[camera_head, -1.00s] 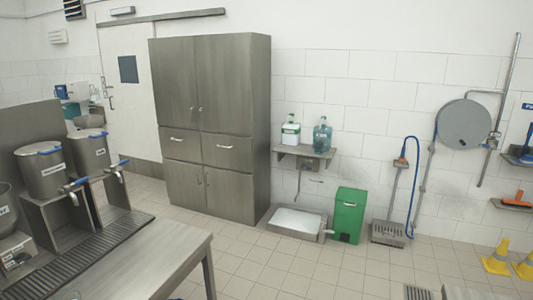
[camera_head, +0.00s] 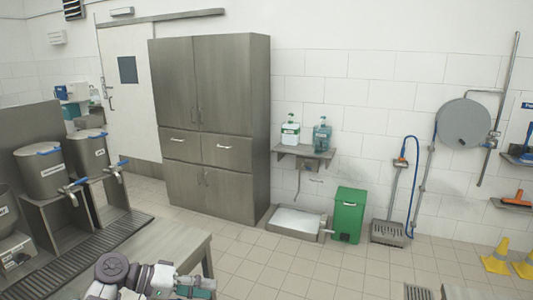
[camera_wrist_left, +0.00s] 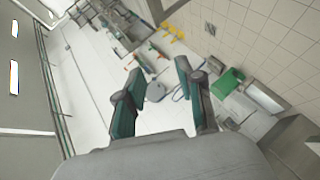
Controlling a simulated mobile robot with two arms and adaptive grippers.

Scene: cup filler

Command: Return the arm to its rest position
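My left gripper (camera_head: 190,284) shows at the bottom of the head view, with its arm beside it, over the front edge of the steel table. In the left wrist view its two green-padded fingers (camera_wrist_left: 158,100) stand apart with nothing between them, so it is open and empty. Past the fingers the wrist view shows the room at a steep tilt. My right gripper does not show in either view.
A steel table (camera_head: 165,243) lies under the arm. Steel urns with blue-handled taps (camera_head: 42,172) stand at the left. A tall steel cabinet (camera_head: 225,100), a green bin (camera_head: 350,213) and yellow cones (camera_head: 497,260) stand farther off.

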